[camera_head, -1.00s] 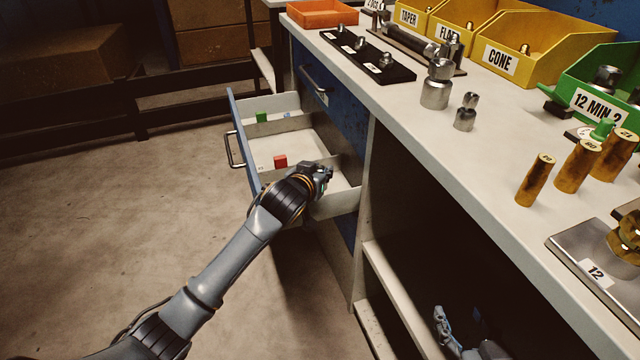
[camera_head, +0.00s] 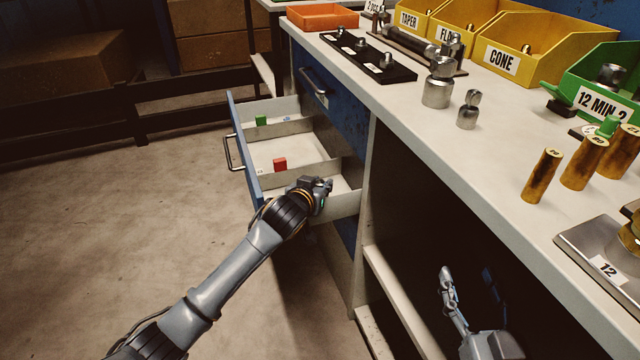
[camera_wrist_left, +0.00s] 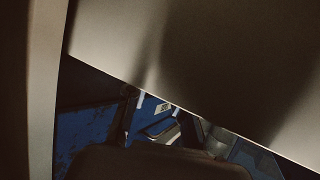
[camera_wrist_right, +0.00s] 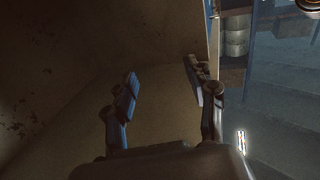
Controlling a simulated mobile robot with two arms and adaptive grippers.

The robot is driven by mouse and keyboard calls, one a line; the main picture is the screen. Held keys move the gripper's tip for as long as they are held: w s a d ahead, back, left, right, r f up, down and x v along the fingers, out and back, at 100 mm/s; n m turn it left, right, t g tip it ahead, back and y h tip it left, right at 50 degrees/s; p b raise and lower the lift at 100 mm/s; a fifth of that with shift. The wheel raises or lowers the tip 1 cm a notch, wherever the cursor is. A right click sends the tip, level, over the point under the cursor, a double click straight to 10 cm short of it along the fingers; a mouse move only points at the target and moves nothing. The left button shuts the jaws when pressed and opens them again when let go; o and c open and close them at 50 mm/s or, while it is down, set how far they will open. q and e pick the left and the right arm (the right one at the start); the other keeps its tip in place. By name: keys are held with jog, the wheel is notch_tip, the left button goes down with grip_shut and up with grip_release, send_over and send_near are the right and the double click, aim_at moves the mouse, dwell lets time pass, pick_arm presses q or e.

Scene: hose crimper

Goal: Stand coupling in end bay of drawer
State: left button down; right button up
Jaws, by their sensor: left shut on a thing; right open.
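The drawer (camera_head: 242,160) stands open below the bench, with cross dividers making separate bays. My left gripper (camera_head: 324,187) is over the near end bay (camera_head: 337,206), close to its divider. It is shut on the coupling, which is mostly hidden in the head view. In the left wrist view a grey rounded metal piece (camera_wrist_left: 215,138) shows beside the fingers, partly covered by a pale panel. My right gripper (camera_wrist_right: 160,88) is open and empty in the right wrist view. In the head view it shows low under the bench (camera_head: 468,280).
A red block (camera_head: 280,164) lies in the middle bay and a green block (camera_head: 261,120) in the far bay. Metal fittings (camera_head: 438,85), brass posts (camera_head: 542,175) and labelled yellow bins (camera_head: 512,45) stand on the bench. An open shelf (camera_head: 395,290) lies below.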

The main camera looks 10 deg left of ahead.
aim_at(320, 184)
pick_arm(q)
jog(key=shift+f, duration=0.4)
jog(key=c, duration=1.1)
grip_release()
jog(key=shift+f, duration=0.1)
jog(key=shift+c, duration=0.2)
pick_arm(e)
jog(key=shift+r, duration=0.15)
